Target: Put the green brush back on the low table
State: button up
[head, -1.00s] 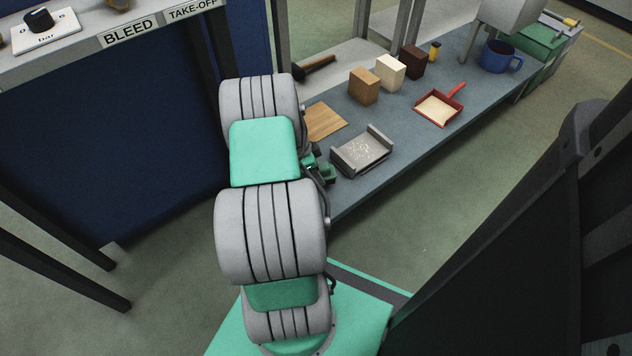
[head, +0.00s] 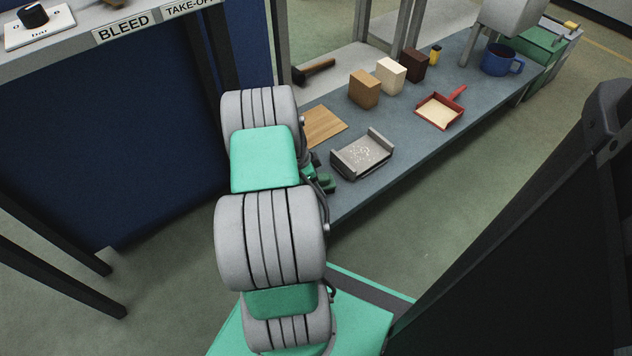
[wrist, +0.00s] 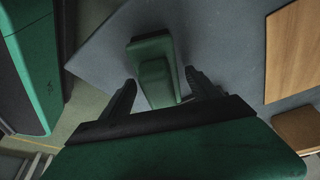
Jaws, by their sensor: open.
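The green brush (wrist: 155,65) shows in the wrist view as a wide green block with a narrower part pointing toward my gripper. It is over or on the grey-blue low table (wrist: 222,35); I see no clear gap beneath it. My gripper (wrist: 162,92) is open, with one dark finger on each side of the brush's narrow part. In the head view my arm hides most of this spot. Small green parts (head: 324,183) show beside the arm at the near end of the low table (head: 410,140); I cannot tell whether they are brush or gripper.
On the low table are a grey tray (head: 362,156), a wooden board (head: 323,126), a red dustpan (head: 440,112), several blocks (head: 364,90) and a blue mug (head: 500,60). A hammer (head: 314,71) lies behind. A labelled bench (head: 70,50) stands at the left.

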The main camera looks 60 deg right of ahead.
jog(key=shift+r, duration=0.35)
jog(key=p+v, duration=0.5)
jog(key=v, duration=0.6)
jog(key=shift+w+a+r, duration=0.1)
jog(key=shift+a+r, duration=0.05)
jog(key=shift+r, duration=0.2)
jog(key=w+a+r+n+t, duration=0.2)
jog(key=w+a+r+n, duration=0.5)
jog(key=a, duration=0.4)
jog(key=w+a+r+n+t, duration=0.2)
jog(key=w+a+r+n, duration=0.55)
jog(key=a, duration=0.35)
jog(key=s+a+r+n+y, duration=0.1)
jog(key=s+a+n, duration=0.1)
jog(key=a+n, duration=0.2)
jog(key=s+a+r+n, duration=0.1)
jog(key=s+a+n, duration=0.1)
jog(key=a+n, duration=0.3)
jog(key=s+a+r+n+t+y, duration=0.1)
jog(key=a+n, duration=0.3)
jog(key=a, duration=0.6)
jog(key=shift+s+r+y, duration=0.2)
jog(key=shift+s+y, duration=0.1)
jog(key=shift+s, duration=0.55)
jog(key=shift+c, duration=0.5)
